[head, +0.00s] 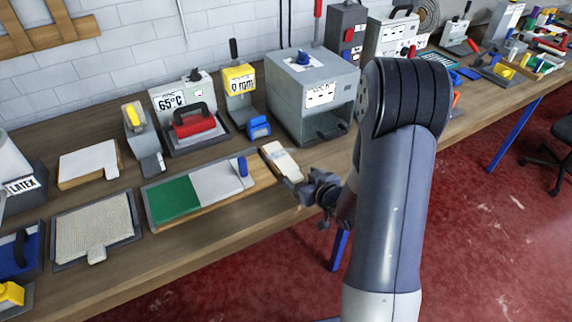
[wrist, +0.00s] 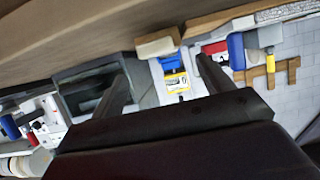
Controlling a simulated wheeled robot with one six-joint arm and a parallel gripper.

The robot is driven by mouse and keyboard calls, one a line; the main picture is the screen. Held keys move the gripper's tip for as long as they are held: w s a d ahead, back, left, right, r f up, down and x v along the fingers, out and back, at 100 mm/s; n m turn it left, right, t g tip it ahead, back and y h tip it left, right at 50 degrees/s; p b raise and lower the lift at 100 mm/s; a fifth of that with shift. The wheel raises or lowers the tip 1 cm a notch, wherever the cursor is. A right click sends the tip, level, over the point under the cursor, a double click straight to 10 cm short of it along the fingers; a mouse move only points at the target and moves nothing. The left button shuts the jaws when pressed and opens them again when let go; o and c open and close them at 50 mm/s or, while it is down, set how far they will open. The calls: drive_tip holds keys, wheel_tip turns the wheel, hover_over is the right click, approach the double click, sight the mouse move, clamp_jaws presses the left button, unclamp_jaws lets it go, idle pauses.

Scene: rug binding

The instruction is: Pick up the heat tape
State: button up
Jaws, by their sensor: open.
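A pale cream strip with a flat top (head: 281,160) lies near the bench's front edge; it looks like the heat tape, but I can read no label on it. My gripper (head: 297,187) is just in front of its near end in the head view, and I cannot tell whether they touch. In the wrist view my gripper's (wrist: 162,62) two dark fingers are spread apart with nothing held between them. The cream strip (wrist: 158,43) shows end-on beyond the fingertips, between them.
A green and white board (head: 190,195) with a blue handle lies left of the strip. A large grey box (head: 300,105) stands behind it, beside a small blue item (head: 258,128). The bench's front edge runs below my gripper.

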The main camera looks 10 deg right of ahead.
sight(291, 170)
drive_tip(key=shift+f+p+x, duration=0.1)
drive_tip(key=shift+p+x, duration=0.3)
drive_tip(key=shift+x, duration=0.8)
drive_tip(key=shift+f+p+x, duration=0.15)
drive_tip(key=shift+p+x, duration=0.2)
drive_tip(key=shift+x, duration=0.9)
drive_tip(key=shift+s, duration=0.15)
drive_tip(key=shift+c, duration=0.2)
drive_tip(key=c, duration=1)
drive_tip(key=shift+r, duration=0.2)
